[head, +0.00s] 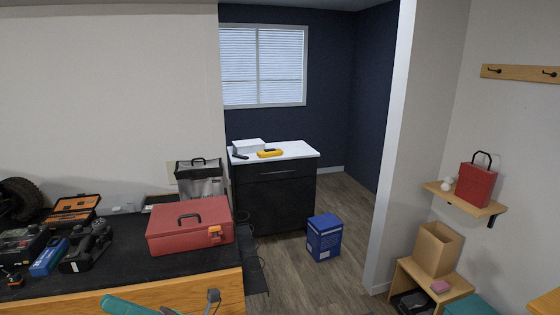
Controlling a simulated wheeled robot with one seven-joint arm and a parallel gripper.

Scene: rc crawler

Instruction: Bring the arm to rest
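I cannot make out my gripper or its fingers in the head view, so whether it is open or holds anything does not show. No part that I can surely call my arm is in the picture. A teal rounded shape (128,306) is cut off by the bottom edge in front of the workbench (60,300), and I cannot tell what it is. A small grey piece (213,296) shows at the wooden front of the bench, also unclear.
On the black bench top stand a closed red toolbox (190,226), a drill (86,246) and an open orange case (73,209). A blue box (324,237) stands on the floor before a dark cabinet (275,200). A shelf (465,200) juts out right.

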